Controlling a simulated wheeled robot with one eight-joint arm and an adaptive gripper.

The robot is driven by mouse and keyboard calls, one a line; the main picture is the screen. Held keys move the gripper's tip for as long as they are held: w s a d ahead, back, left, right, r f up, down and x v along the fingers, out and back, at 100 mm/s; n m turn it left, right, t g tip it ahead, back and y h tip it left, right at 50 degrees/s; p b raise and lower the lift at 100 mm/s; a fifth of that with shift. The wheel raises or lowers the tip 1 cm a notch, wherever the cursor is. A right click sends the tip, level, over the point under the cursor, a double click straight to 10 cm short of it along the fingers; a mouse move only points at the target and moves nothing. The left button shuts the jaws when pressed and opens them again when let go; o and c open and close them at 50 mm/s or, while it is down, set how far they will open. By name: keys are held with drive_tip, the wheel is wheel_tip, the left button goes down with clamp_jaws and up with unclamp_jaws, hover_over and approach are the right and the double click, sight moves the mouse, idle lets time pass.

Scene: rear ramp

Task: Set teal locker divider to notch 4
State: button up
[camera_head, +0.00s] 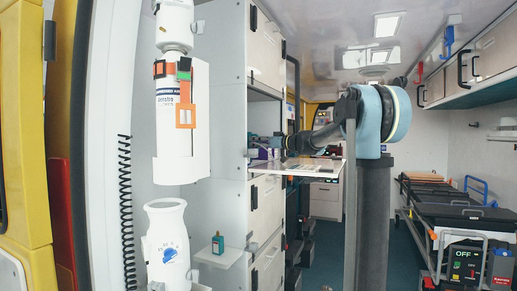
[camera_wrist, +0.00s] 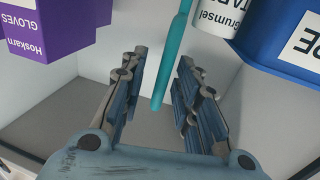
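The teal locker divider (camera_wrist: 168,72) shows in the wrist view as a narrow, slightly slanted upright strip, seen nearly edge-on. My gripper (camera_wrist: 162,57) is open, with its fingers on either side of the strip's lower part. A gap shows between the strip and each finger, so I see no grip on it. In the head view my arm reaches left into an open compartment of the grey locker (camera_head: 230,107). The divider cannot be made out there. No notch marks or numbers are readable in either view.
In the wrist view a purple gloves box (camera_wrist: 55,25) stands at left, and a white cylinder (camera_wrist: 213,22) and blue bin (camera_wrist: 285,40) at right. Grey compartment walls lie close by. In the head view a flat shelf (camera_head: 312,167) juts out below my arm.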

clamp_jaws()
drive_tip(key=w+d, duration=0.3)
drive_tip(key=w, duration=0.5)
unclamp_jaws()
drive_tip(key=shift+w+d, duration=0.1)
drive_tip(key=v, duration=1.2)
